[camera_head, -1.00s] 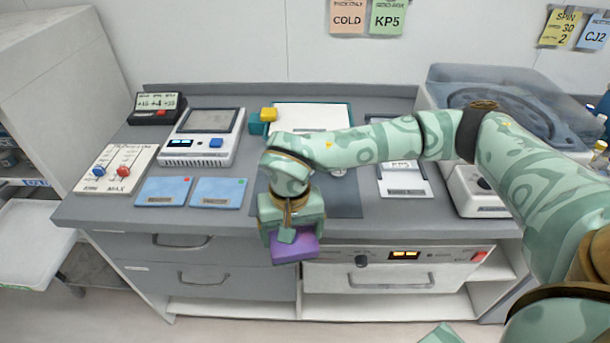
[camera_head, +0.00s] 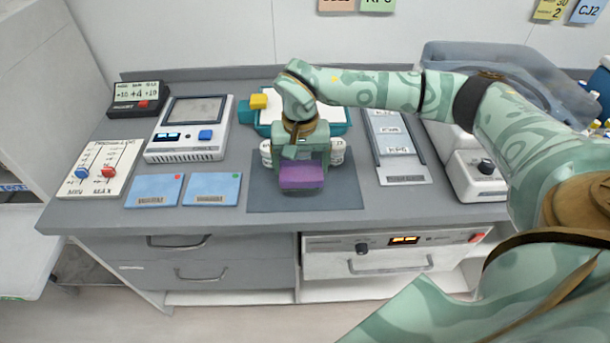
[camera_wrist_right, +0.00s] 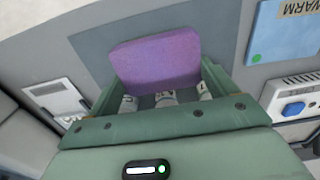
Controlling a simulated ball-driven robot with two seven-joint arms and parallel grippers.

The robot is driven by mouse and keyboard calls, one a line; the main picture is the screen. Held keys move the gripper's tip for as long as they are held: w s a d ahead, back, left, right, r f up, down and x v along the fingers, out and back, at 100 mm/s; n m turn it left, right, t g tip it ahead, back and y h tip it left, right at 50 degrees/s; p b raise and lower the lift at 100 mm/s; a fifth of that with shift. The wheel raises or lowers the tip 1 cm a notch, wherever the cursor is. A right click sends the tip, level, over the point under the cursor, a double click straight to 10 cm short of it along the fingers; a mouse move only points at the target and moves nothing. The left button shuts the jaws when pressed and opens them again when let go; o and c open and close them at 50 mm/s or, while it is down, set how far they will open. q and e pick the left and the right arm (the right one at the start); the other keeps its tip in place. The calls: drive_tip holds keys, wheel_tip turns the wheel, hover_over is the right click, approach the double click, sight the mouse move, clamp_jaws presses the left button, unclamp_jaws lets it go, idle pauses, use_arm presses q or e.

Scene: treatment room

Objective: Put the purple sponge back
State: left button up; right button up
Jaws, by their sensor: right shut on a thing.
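The purple sponge (camera_head: 302,175) is held in my right gripper (camera_head: 301,164), over the dark grey mat (camera_head: 340,190) on the counter. In the right wrist view the sponge (camera_wrist_right: 155,62) sits between the fingers (camera_wrist_right: 158,92), with the mat behind it. Several small white containers (camera_head: 337,150) stand behind and beside the gripper, partly hidden by it. I cannot tell whether the sponge touches the mat. My left gripper is not in view.
Two blue cards (camera_head: 213,188) and a display device (camera_head: 188,128) are left. A slotted grey panel (camera_head: 395,150) and a centrifuge-like machine (camera_head: 478,175) are right.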

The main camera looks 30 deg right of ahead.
sight(306, 175)
drive_tip(key=shift+d+f, duration=0.3)
drive_tip(key=shift+f, duration=0.05)
drive_tip(key=f, duration=0.2)
drive_tip(key=f+b, duration=0.1)
drive_tip(key=f, duration=0.1)
drive_tip(key=shift+d, duration=0.4)
drive_tip(key=o, duration=0.8)
wheel_tip(306, 175, up, 12)
drive_tip(key=p, duration=0.2)
drive_tip(key=shift+r+p, duration=0.1)
drive_tip(key=shift+p, duration=0.25)
